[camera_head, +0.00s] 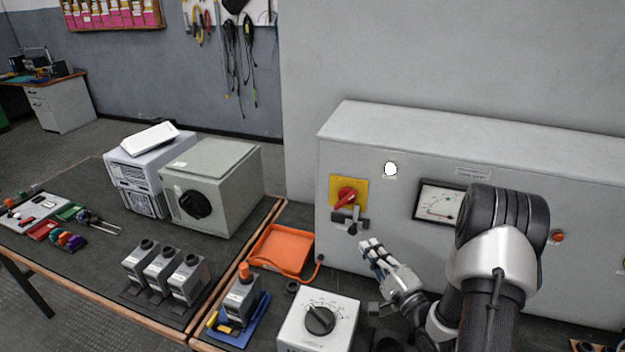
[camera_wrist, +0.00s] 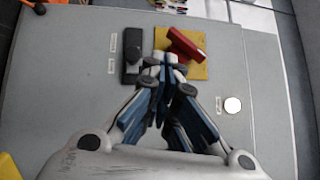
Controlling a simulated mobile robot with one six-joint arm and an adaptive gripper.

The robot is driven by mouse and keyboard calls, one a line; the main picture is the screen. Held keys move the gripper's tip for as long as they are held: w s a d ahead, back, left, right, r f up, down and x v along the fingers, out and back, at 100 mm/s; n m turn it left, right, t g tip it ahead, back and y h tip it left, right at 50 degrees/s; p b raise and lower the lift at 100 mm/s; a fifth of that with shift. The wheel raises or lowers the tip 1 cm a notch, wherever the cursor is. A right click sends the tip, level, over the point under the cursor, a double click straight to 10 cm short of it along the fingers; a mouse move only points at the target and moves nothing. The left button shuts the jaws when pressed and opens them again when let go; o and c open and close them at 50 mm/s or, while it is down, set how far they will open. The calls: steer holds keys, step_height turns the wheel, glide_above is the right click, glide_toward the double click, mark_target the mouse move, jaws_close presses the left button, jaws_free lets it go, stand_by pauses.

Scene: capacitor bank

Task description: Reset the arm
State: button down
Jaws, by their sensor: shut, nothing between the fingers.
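My gripper (camera_head: 373,250) is shut and empty in front of the grey cabinet (camera_head: 400,120), just below and right of the red rotary switch (camera_head: 346,197) on its yellow plate. In the wrist view my closed fingertips (camera_wrist: 165,62) are in front of the red handle (camera_wrist: 185,45) and yellow plate (camera_wrist: 188,66), covering part of them. A dark latch-like piece (camera_head: 350,222) sits under the switch; it also shows in the wrist view (camera_wrist: 132,55). I cannot tell whether the fingertips touch anything. My arm hides part of the cabinet front.
The cabinet front carries a white round lamp (camera_head: 390,169) and a meter (camera_head: 438,201). On the bench below are a white dial box (camera_head: 319,322), an orange tray (camera_head: 282,250), and a grey unit with a black knob (camera_head: 212,185). Several grey capacitors (camera_head: 163,270) stand at left.

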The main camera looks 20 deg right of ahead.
steer(key=w+a+r+n+g+h, duration=0.2)
steer(key=w+r+n+g, duration=0.15)
steer(key=r+n, duration=0.2)
steer(key=s+a+r+n+g+h, duration=0.25)
steer(key=s+r+n+g, duration=0.2)
steer(key=r, duration=0.25)
steer(key=s+a+r+n+g, duration=0.1)
steer(key=s+a+n+g, duration=0.2)
steer(key=s, duration=1.1)
steer(key=s+a+r+n+g, duration=0.1)
steer(key=s+a+n+g, duration=0.2)
steer(key=s+a, duration=0.6)
steer(key=s+n+y, duration=0.1)
steer(key=s, duration=0.4)
steer(key=shift+s+r, duration=0.35)
steer(key=shift+r, duration=0.05)
steer(key=c, duration=2.4)
jaws_free()
